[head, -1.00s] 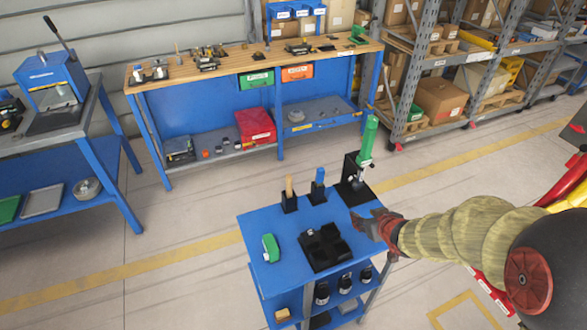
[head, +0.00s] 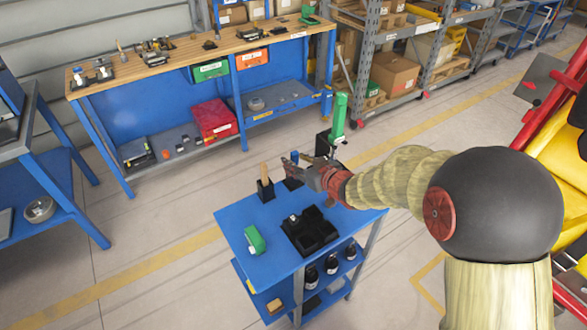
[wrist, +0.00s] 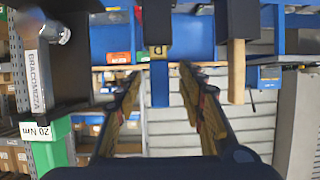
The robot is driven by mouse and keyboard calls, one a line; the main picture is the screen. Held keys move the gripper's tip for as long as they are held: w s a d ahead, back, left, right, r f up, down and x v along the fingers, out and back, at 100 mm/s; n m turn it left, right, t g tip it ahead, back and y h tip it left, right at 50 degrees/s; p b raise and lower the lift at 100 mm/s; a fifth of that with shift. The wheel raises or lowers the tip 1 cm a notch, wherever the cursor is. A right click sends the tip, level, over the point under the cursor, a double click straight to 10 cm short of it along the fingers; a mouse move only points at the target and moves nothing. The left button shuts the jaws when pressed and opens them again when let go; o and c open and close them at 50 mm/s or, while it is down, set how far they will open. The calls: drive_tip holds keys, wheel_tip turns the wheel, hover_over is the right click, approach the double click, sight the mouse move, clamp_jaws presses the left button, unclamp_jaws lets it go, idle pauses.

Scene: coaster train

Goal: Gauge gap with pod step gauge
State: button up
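A blue-handled tool (wrist: 160,88), which I take to be the pod step gauge, stands in a black holder (wrist: 157,20) with a yellow letter tag. The wrist view is upside down, so its handle points down the picture. My gripper (wrist: 160,74) is open, with one finger on each side of the handle in that view; contact is not visible. In the head view my gripper (head: 291,161) is over the holder (head: 292,184) on the blue cart (head: 240,212) and hides most of the blue handle. The gap is not identifiable in view.
Beside it on the cart stand a wooden-handled tool (head: 264,174) and a green torque wrench (head: 339,118) in a black stand. A black tray (head: 310,232) and a green item (head: 255,240) lie nearer. A red and yellow vehicle (head: 560,165) is at the right.

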drive_tip(key=shift+x, duration=1.1)
drive_tip(key=c, duration=0.3)
clamp_jaws()
